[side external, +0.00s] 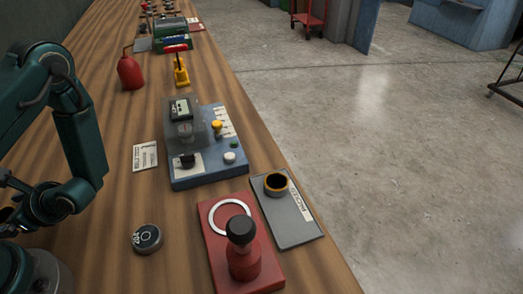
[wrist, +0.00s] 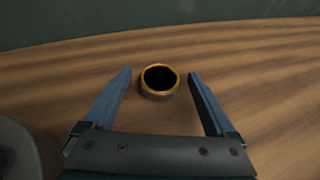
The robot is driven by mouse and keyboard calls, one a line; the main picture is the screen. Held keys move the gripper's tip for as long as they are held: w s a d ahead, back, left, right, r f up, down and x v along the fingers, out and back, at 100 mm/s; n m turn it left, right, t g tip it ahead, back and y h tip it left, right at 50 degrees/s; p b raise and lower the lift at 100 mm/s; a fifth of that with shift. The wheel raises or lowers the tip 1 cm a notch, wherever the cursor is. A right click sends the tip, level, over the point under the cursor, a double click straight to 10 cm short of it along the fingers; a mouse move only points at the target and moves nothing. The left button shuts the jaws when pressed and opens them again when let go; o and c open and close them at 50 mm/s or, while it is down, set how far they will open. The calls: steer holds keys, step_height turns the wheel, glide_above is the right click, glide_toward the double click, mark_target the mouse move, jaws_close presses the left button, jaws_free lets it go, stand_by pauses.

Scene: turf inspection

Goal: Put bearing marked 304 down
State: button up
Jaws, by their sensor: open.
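In the wrist view, a round bearing (wrist: 159,94) with a gold rim and a dark centre rests on the wooden bench. My gripper (wrist: 160,73) is open, with one finger on each side of the bearing and a visible gap to both. No number can be read on it. A similar gold-rimmed ring (side external: 276,184) sits on a grey labelled plate (side external: 284,226) in the side view. A dark round disc (side external: 147,238) with white marks too small to read surely lies on the bench. My gripper is mostly hidden at the left edge of the side view.
A red base with a black-knobbed stamp (side external: 242,250) stands beside the grey plate. A blue test device (side external: 205,160), a white card (side external: 145,156) and a red bottle (side external: 130,72) are farther along the bench. Bare wood surrounds the disc. A dark wall (wrist: 100,20) stands behind the bench.

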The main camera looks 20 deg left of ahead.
steer(key=v, duration=1.1)
steer(key=shift+w, duration=0.15)
steer(key=shift+d+r, duration=0.2)
steer(key=shift+d, duration=0.3)
steer(key=w+d+r+n+t+h, duration=0.3)
steer(key=d+r+n+t+h, duration=0.6)
steer(key=n+h, duration=0.3)
steer(key=shift+w+d+r+n, duration=0.35)
steer(key=shift+d+r+n, duration=0.15)
steer(key=shift+d, duration=0.1)
steer(key=shift+o, duration=0.5)
steer(key=shift+w+d+r+n+t, duration=0.2)
steer(key=shift+d+r+n+t, duration=0.1)
steer(key=shift+r+t, duration=0.45)
steer(key=shift+f, duration=0.1)
